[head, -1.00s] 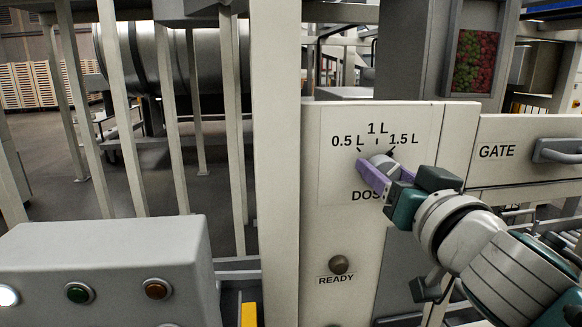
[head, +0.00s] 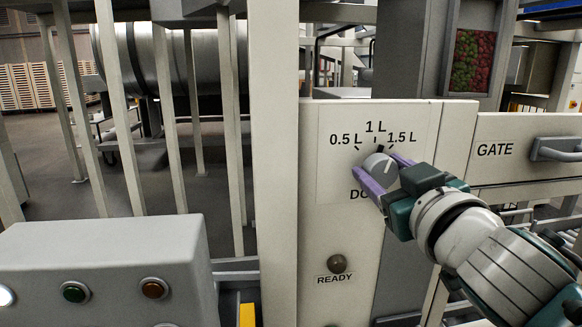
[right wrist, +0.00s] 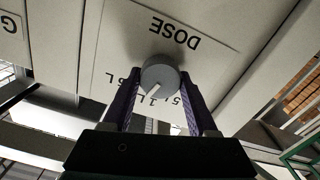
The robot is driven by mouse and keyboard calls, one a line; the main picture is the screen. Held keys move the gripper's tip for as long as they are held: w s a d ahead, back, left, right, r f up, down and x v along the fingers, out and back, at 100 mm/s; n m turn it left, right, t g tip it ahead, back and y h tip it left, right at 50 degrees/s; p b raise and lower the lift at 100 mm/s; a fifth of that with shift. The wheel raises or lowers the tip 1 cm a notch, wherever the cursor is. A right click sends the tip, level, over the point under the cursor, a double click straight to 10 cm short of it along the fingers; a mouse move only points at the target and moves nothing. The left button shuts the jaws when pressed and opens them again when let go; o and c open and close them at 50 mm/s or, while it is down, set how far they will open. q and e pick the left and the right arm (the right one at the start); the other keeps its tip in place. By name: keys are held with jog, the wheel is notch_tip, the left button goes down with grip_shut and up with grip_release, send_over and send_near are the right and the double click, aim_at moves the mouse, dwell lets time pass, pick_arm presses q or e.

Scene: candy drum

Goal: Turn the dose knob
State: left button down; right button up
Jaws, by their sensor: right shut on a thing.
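The dose knob (head: 381,168) is a round grey knob with a white line, on a pale panel (head: 335,215) below the marks 0.5 L, 1 L and 1.5 L. My right gripper (head: 384,172) is shut on the knob, with one purple finger on each side. In the right wrist view the knob (right wrist: 159,76) sits between the two fingertips (right wrist: 160,84), and its white line points near 1 L, leaning toward 1.5 L. The exact setting is hard to tell. The gripper covers part of the DOSE label. My left gripper is not in view.
A READY lamp (head: 338,264), looking unlit, sits below the knob. A GATE panel with a handle (head: 557,149) is at the right. A grey box with round buttons (head: 105,262) stands at the lower left. Upright rails stand behind it.

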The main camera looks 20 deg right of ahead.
jog(key=shift+n, duration=1.5)
jog(key=o, duration=1.4)
jog(key=b+v, duration=0.3)
jog(key=v, duration=0.7)
jog(key=shift+a, duration=0.15)
